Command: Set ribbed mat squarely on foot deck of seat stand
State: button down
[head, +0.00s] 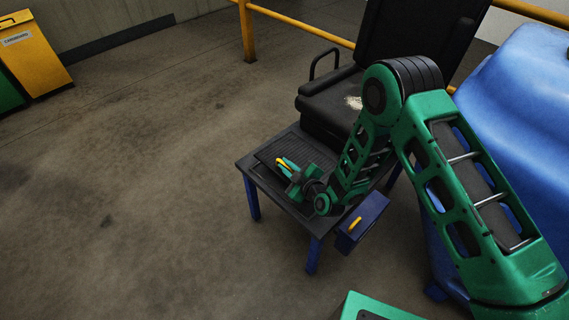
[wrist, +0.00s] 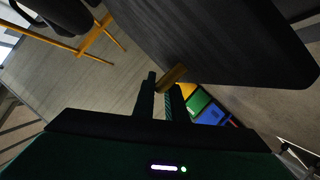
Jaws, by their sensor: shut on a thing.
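The seat stand's dark foot deck (head: 250,172) sits on blue legs in front of a black seat (head: 325,105). The dark ribbed mat (head: 275,151) appears over the deck's far left part; it also seems to be the large dark panel in the wrist view (wrist: 215,40). My gripper (head: 285,165) is at the mat's near side, shut on a yellowish tab (wrist: 173,75) that seems to belong to the mat. My arm and gripper hide the deck's right part. I cannot tell whether the mat touches the deck or is held just above it.
A blue box with a yellow handle (head: 362,222) is at the stand's near right side. A large blue body (head: 525,85) stands at the right. Yellow rails (head: 300,28) run behind. A yellow cabinet (head: 35,55) is far left. The floor left of the stand is clear.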

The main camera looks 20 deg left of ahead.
jog(key=shift+f, duration=3.3)
jog(key=shift+s+d+r, duration=0.1)
jog(key=shift+d+r, duration=0.05)
jog(key=shift+r, duration=0.05)
jog(key=shift+f, duration=0.15)
jog(key=c, duration=1.7)
grip_release()
jog(key=shift+f, duration=0.1)
jog(key=shift+d, duration=0.1)
